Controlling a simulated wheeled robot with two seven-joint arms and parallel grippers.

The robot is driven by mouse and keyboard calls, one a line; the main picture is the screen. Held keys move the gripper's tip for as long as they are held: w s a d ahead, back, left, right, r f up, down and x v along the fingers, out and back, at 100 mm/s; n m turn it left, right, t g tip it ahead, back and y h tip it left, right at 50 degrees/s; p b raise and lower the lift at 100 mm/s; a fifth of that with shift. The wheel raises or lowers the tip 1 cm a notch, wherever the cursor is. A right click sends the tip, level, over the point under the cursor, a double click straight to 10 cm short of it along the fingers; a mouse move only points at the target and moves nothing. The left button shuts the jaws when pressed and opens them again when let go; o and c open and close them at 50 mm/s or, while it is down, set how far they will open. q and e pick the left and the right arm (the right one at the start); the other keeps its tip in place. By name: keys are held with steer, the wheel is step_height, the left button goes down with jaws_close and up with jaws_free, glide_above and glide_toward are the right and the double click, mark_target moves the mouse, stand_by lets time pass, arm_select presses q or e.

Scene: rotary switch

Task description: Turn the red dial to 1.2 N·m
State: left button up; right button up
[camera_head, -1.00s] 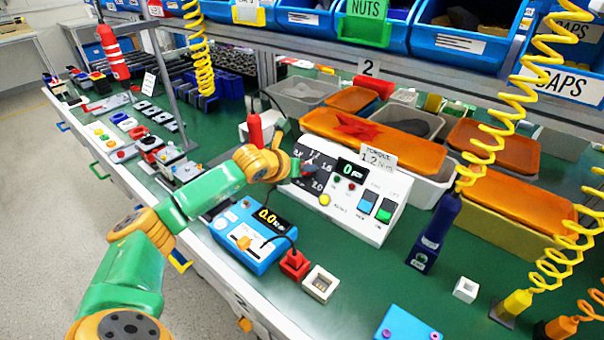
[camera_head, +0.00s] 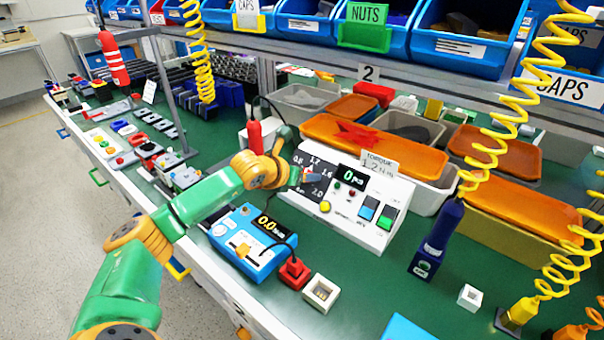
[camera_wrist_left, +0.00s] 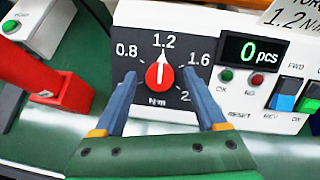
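The red dial (camera_wrist_left: 159,77) sits on the dark face of a white control box, seen in the left wrist view. Its white pointer aims up at the 1.2 mark (camera_wrist_left: 164,41). My left gripper (camera_wrist_left: 166,92) is open in front of the dial, with one finger on each side and visible gaps between fingers and dial. In the head view my left gripper (camera_head: 305,176) is at the box's dial face and hides the dial. The white control box (camera_head: 375,230) has a display reading 0 pcs. My right gripper is not in view.
A card (camera_head: 380,163) on the box reads torque 1.2 N·m. A blue unit (camera_head: 245,255) showing 0.0 stands in front, beside a red block (camera_head: 294,272) and a white block (camera_head: 320,292).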

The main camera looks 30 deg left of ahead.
arm_select(q)
steer(key=b+v, duration=0.2)
steer(key=v, duration=0.5)
stand_by(0.4)
